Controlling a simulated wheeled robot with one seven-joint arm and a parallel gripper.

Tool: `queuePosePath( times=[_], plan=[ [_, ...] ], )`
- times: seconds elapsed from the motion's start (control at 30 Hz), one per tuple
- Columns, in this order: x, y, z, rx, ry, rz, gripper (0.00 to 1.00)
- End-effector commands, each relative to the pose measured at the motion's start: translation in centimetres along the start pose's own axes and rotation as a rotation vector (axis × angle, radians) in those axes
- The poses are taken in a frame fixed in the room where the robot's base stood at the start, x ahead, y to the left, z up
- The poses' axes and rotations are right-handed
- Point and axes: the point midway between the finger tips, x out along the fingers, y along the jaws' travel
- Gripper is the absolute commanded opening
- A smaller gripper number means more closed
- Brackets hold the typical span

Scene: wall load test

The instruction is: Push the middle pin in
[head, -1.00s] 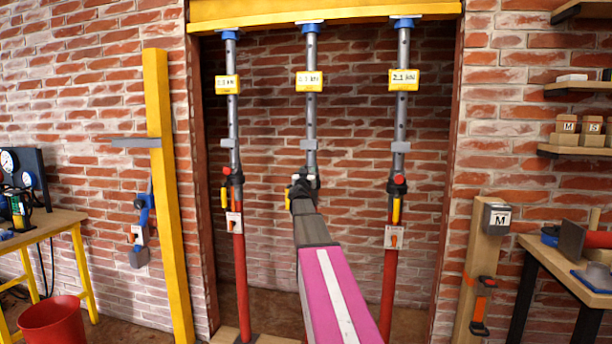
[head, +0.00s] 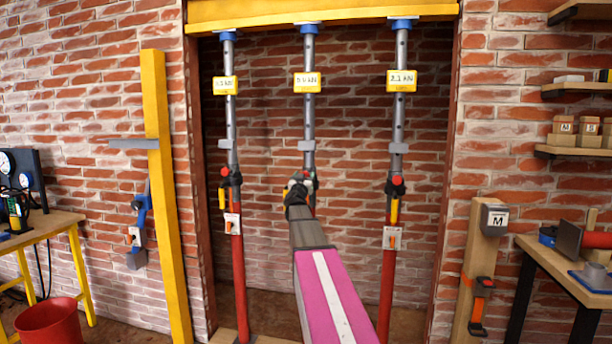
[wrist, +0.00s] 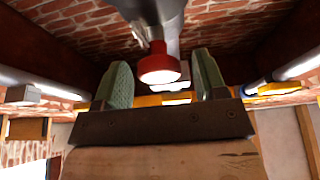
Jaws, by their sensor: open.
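The middle prop (head: 309,128) is a grey tube with a blue top, standing between two similar props. My gripper (head: 299,186) is in front of its collar in the head view and hides most of that area. In the wrist view, the middle pin's round red head (wrist: 160,68) stands out from the grey tube. It shows between the two green-padded fingers of my open gripper (wrist: 164,82), with space on both sides. I cannot tell whether anything touches the pin, nor how deep it sits.
The left prop (head: 232,130) and right prop (head: 399,130) flank my arm, each with a red pin head. A yellow beam (head: 330,12) spans the props' tops. A yellow post (head: 165,200) leans left of the opening. Workbenches stand at both sides.

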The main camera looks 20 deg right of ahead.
Motion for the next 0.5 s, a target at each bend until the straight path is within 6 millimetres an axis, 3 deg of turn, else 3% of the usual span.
queuePosePath(
  times=[0.1,0.3,0.5],
  plan=[
    [-2.8,0.1,-0.1,0.000,-0.001,-0.001,0.65],
    [-6.2,0.1,-0.1,0.000,0.000,0.000,0.65],
    [-7.4,0.0,0.0,0.000,0.000,0.000,0.65]
  ],
)
